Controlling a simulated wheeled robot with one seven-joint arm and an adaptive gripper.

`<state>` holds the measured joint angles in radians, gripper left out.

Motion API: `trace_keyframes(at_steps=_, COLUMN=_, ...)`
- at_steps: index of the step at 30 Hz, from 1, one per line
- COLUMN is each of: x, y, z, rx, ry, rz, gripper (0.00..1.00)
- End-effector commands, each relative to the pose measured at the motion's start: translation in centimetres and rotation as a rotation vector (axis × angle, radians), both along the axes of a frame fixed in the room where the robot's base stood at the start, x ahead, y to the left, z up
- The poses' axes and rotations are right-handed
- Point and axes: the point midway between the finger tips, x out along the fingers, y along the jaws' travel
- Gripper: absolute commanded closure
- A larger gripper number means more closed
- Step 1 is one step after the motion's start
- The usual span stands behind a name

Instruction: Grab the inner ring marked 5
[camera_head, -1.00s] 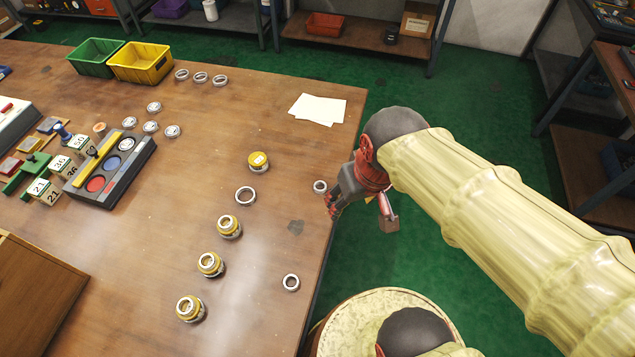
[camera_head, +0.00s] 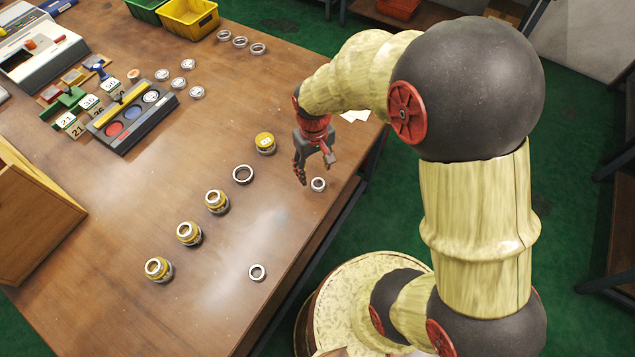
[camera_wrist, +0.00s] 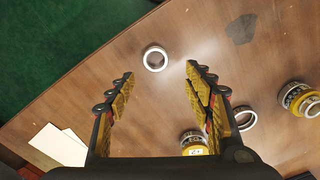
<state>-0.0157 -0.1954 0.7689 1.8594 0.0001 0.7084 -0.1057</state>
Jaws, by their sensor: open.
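My gripper (camera_head: 316,173) is open and empty, pointing down above the table near its right edge. A small silver ring (camera_head: 318,190) lies flat on the table just below the fingers. In the wrist view this ring (camera_wrist: 155,70) shows just beyond and between the two open fingertips (camera_wrist: 160,73), apart from them. Another small ring (camera_head: 257,280) lies alone near the front edge. A larger ring (camera_head: 243,183) lies left of my gripper and also shows in the wrist view (camera_wrist: 243,127). The number on each ring is too small to read.
Yellow-banded holders with rings (camera_head: 217,203) (camera_head: 189,235) (camera_head: 158,271) stand in a row. A yellow piece with a label (camera_head: 265,145) stands behind the larger ring. More rings (camera_head: 240,42) lie near the yellow bin (camera_head: 188,20). Table around the near ring is clear.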

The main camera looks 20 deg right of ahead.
Motion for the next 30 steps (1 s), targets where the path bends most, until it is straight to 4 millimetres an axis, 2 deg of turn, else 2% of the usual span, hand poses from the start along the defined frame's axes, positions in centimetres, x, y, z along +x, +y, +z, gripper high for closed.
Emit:
trace_keyframes(at_steps=7, x=-0.4, y=-0.3, z=-2.2, rx=0.0, ry=0.001, rz=-0.002, gripper=0.48)
trace_keyframes(at_steps=15, x=-0.8, y=-0.7, z=-5.8, rx=0.0, ry=0.002, rz=-0.002, gripper=0.48)
trace_keyframes(at_steps=23, x=-0.7, y=-0.7, z=-5.9, rx=0.0, ry=0.0, rz=-0.002, gripper=0.48)
trace_keyframes(at_steps=30, x=-0.7, y=-0.7, z=-5.8, rx=0.0, ry=0.0, rz=-0.002, gripper=0.62)
